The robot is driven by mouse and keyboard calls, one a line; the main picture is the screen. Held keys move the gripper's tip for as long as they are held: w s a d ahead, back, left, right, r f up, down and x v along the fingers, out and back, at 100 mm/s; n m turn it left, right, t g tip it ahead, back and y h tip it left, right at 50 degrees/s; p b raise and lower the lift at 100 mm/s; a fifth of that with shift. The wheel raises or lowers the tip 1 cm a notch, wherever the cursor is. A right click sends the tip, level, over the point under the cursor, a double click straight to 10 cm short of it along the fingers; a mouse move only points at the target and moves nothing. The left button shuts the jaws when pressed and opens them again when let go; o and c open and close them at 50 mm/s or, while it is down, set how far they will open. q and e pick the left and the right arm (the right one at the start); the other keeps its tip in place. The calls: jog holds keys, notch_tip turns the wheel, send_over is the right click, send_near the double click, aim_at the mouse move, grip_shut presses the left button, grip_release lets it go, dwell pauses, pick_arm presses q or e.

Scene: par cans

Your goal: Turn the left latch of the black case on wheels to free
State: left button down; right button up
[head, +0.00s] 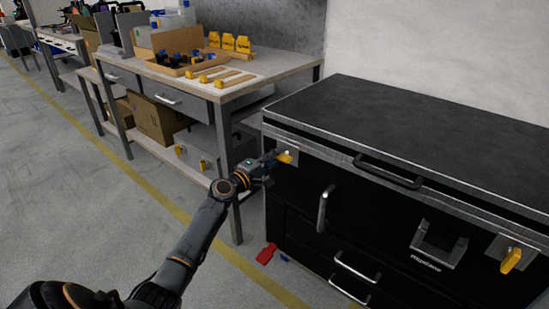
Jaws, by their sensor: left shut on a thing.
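The black case (440,150) stands at the right, with a flat closed lid and a dark handle (388,172) on its upper front. The left latch, a yellow tab (286,157) on a metal plate, sits at the upper left of the case's front. My left gripper (276,159) is at this latch and shut on it; the fingers hide part of the tab. The right latch (511,260), also yellow, is on the front at the right and points down, tilted. The case's wheels are not visible. My right gripper is not in view.
A workbench (225,95) with a wooden tray and several yellow pieces stands left of the case, close to my left arm. A red object (266,253) lies on the floor by the case. A vertical handle (324,208) sticks out below the lid. The floor at the left is clear.

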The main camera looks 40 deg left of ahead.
pick_arm(q)
jog(key=c, duration=1.3)
grip_release()
jog(key=shift+a, duration=0.1)
jog(key=s, duration=0.8)
jog(key=s+a, duration=0.1)
jog(key=s, duration=0.3)
jog(key=shift+d+f, duration=0.1)
jog(key=shift+d, duration=0.05)
